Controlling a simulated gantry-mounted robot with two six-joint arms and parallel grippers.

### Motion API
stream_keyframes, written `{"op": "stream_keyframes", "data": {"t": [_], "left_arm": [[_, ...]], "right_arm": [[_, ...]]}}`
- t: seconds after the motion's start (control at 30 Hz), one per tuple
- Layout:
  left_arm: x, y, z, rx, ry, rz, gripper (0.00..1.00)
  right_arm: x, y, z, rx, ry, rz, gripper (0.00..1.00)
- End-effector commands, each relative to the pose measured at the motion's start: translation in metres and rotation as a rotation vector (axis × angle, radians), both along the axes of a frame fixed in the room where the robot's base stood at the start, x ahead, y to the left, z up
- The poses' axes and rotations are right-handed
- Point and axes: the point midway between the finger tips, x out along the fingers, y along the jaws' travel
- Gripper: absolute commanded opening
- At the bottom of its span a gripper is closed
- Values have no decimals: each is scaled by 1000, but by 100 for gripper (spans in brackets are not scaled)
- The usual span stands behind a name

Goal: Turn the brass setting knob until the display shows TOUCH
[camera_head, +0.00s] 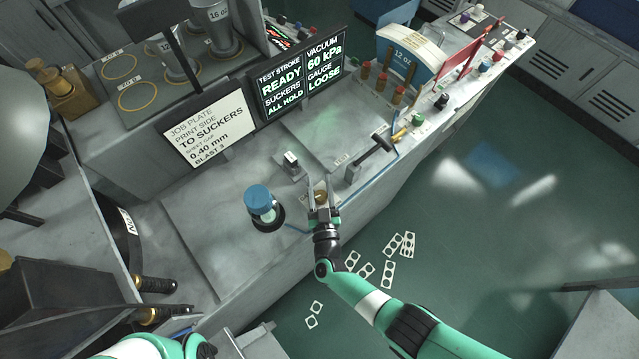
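The brass knob (321,197) shows low on the front part of the grey bench, between the fingers of my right gripper (322,203). The fingers are apart, one on each side of the knob. I cannot tell whether they press on it. The display (303,73) is a black panel reading TEST STROKE READY, SUCKERS ALL HOLD, VACUUM 60 kPa and GAUGE LOOSE. My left arm shows only at the bottom left edge; its gripper is not in view.
A blue-capped cylinder (259,200) stands left of the knob, a small upright block (291,163) behind it. A black T-handle (374,145) rises to the right, with a blue hose nearby. A white job-plate sign (210,128) stands left of the display. Punched blanks (388,274) lie on the floor.

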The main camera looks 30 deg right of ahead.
Motion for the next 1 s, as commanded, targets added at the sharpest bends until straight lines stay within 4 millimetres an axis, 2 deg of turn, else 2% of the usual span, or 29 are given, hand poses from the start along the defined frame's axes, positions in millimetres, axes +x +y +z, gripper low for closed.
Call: {"op": "stream_keyframes", "data": {"t": [0.03,0.13,0.5,0.57,0.77,0.9,1.0], "left_arm": [[0,0,1,0,0,0,79],[0,0,0,0,0,0,79],[0,0,4,0,0,0,79],[0,0,9,0,0,0,79],[0,0,28,0,0,0,79],[0,0,35,0,0,0,79],[0,0,36,0,0,0,79]], "right_arm": [[0,0,1,2,-2,1,57],[0,0,0,1,1,1,74],[-6,2,0,2,6,3,74],[-14,5,0,1,7,4,74],[-57,21,2,0,7,8,74],[-87,31,1,0,6,7,74],[-101,36,0,1,4,6,74]]}}
